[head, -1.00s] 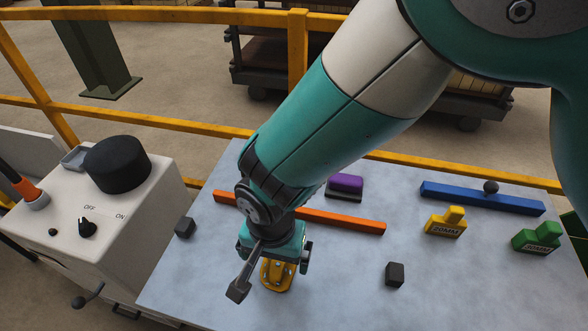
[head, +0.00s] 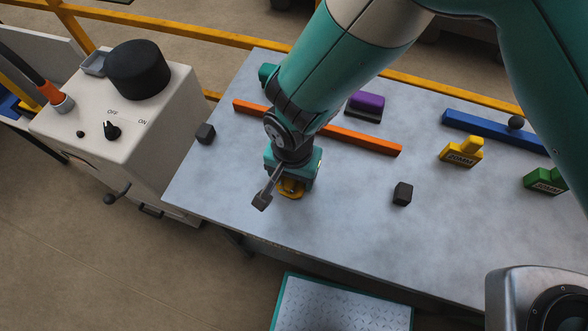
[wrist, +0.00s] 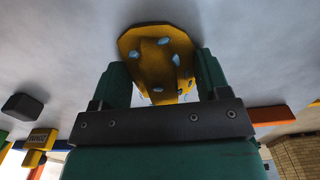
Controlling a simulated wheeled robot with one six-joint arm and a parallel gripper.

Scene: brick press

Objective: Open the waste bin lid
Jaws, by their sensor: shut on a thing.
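My gripper (head: 292,178) points down at the grey table and is shut on a yellow flanged piece with bolt heads (head: 292,190). In the wrist view the yellow piece (wrist: 158,55) sits between the two teal fingers, its broad plate against the grey surface. The gripper hides much of it in the head view. I cannot make out a waste bin or its lid with certainty. A teal-edged, tread-patterned plate (head: 342,306) shows at the bottom of the head view, cut off by the frame; I cannot tell what it is.
On the table (head: 350,225) lie an orange bar (head: 360,140), a blue bar (head: 490,128), a purple-topped block (head: 366,104), dark blocks (head: 403,194), and yellow (head: 462,153) and green (head: 545,181) gauge pieces. A white control box (head: 115,120) stands at left. Yellow rails run behind.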

